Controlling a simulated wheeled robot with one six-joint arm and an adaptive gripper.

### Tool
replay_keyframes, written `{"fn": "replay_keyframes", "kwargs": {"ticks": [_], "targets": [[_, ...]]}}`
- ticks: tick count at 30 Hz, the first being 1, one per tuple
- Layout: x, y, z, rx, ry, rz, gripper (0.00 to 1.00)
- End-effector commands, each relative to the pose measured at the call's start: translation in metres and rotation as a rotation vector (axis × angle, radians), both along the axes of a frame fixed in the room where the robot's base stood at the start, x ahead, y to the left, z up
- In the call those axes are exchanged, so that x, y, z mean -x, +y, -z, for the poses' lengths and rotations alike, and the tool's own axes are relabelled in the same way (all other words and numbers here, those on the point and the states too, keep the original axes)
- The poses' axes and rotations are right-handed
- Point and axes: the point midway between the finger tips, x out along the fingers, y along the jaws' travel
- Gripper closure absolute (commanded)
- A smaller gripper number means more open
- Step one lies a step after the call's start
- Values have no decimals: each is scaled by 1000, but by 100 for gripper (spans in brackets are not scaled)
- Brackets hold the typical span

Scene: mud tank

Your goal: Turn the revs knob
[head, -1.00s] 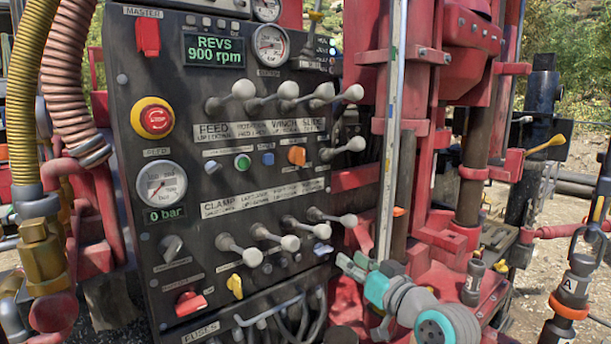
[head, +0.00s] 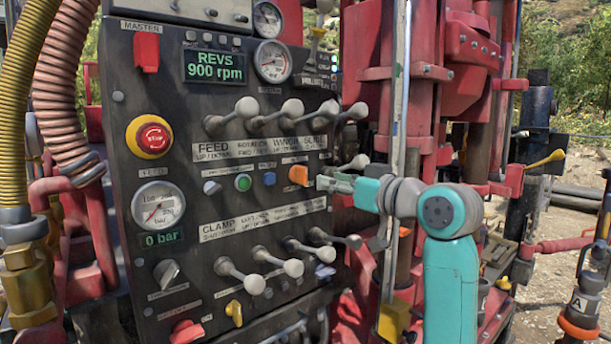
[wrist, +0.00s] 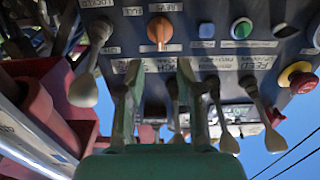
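The revs knob is most likely the orange knob (head: 298,175) on the dark control panel, in the row below the upper levers. It also shows in the wrist view (wrist: 160,30), where the picture is upside down, with its pointer ridge standing near vertical. My gripper (head: 322,183) is just right of the knob in the head view, apart from it. In the wrist view my gripper (wrist: 159,68) has its two fingers spread, with nothing held, and the knob lies beyond the tips, between their lines. The display (head: 215,66) reads REVS 900 rpm.
Upper levers (head: 290,110) with pale knobs jut out above the orange knob, and another lever (head: 355,163) stands close to my gripper. A green button (head: 243,183) and a red stop button (head: 150,137) are to the left. Lower levers (head: 310,247) jut out beneath.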

Motion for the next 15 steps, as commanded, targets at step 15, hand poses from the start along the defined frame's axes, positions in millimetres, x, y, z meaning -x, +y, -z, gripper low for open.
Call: {"fn": "replay_keyframes", "kwargs": {"ticks": [15], "targets": [[-66, 46, 0, 0, 1, -1, 64]]}}
